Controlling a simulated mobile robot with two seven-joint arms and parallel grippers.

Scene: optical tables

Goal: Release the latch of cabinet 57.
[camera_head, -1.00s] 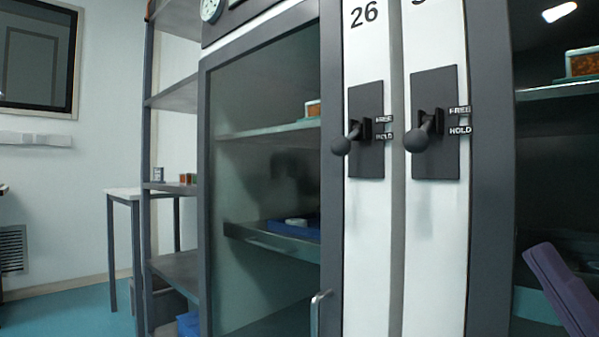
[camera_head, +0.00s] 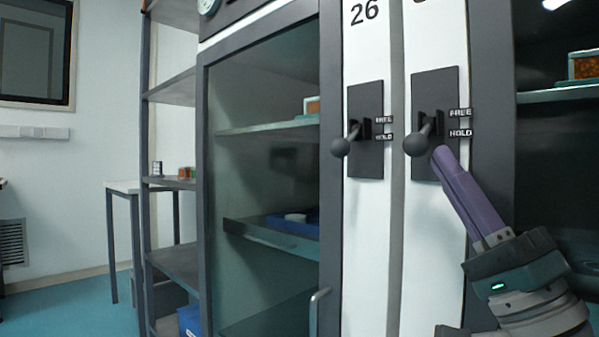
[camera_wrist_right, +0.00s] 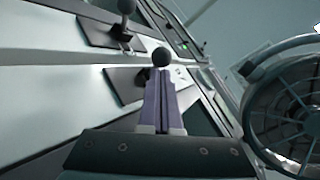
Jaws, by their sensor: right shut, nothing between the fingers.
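Two latches sit on the white posts between the cabinets. The left latch (camera_head: 342,146) is under the number 26. The right latch (camera_head: 417,144) is under a number cut off at the top, so I cannot read it. Each is a dark plate with a ball-ended lever, labelled FREE above and HOLD below. Both levers point down to the left. My right gripper (camera_head: 440,152) is shut and empty, its purple fingertips just below the right latch's ball. In the right wrist view the fingertips (camera_wrist_right: 161,88) lie close under the ball (camera_wrist_right: 162,57); contact is unclear. My left gripper is not in view.
A glass-fronted cabinet (camera_head: 203,200) with a handle (camera_head: 317,312) stands left of the latches. An open-looking cabinet with a shelf (camera_head: 560,92) is on the right. Grey shelving (camera_head: 172,258) and a small table (camera_head: 122,186) stand further left.

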